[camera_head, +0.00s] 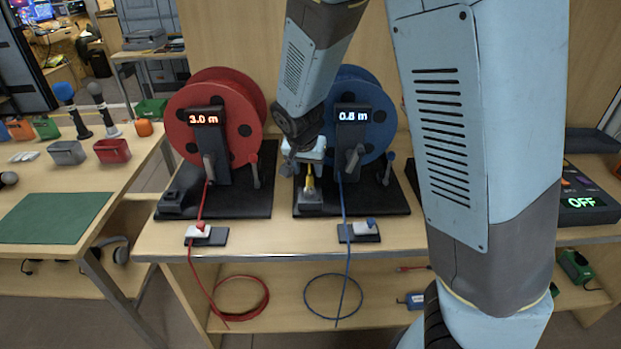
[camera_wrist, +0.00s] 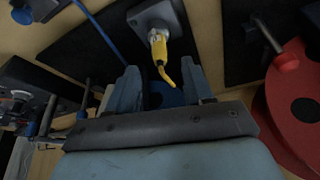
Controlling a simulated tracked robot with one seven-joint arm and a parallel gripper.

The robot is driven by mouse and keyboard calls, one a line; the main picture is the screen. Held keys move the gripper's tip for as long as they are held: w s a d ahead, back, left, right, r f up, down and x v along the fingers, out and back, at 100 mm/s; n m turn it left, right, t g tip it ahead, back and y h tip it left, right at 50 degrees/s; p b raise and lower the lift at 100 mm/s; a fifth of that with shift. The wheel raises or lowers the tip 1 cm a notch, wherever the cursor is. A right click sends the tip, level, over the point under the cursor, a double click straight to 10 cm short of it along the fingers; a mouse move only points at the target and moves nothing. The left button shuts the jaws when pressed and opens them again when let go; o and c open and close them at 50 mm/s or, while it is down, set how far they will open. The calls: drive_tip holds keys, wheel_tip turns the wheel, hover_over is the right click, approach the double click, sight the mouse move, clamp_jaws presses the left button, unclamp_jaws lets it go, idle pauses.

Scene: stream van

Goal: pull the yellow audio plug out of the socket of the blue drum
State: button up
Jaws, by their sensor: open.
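The yellow audio plug (camera_head: 310,183) sits in a grey socket (camera_head: 311,197) on the black base of the blue drum (camera_head: 367,112). The plug also shows in the wrist view (camera_wrist: 159,48), with a short yellow cable curving from it, and the grey socket (camera_wrist: 147,15) is behind it. My gripper (camera_head: 303,158) is just above the plug in the head view. In the wrist view its two fingers (camera_wrist: 162,85) are apart, with the yellow cable tail between or just beyond them. I see no contact with the plug.
The red drum (camera_head: 210,115) reads 3.0 m; the blue drum reads 0.8 m. Their cranks and small levers stand close by. A red cable (camera_head: 200,205) and a blue cable (camera_head: 345,210) run over the bench edge. A side table (camera_head: 52,218) with a green mat is at left.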

sight(309, 176)
drive_tip(key=shift+x, duration=2.9)
drive_tip(key=shift+c, duration=0.4)
clamp_jaws()
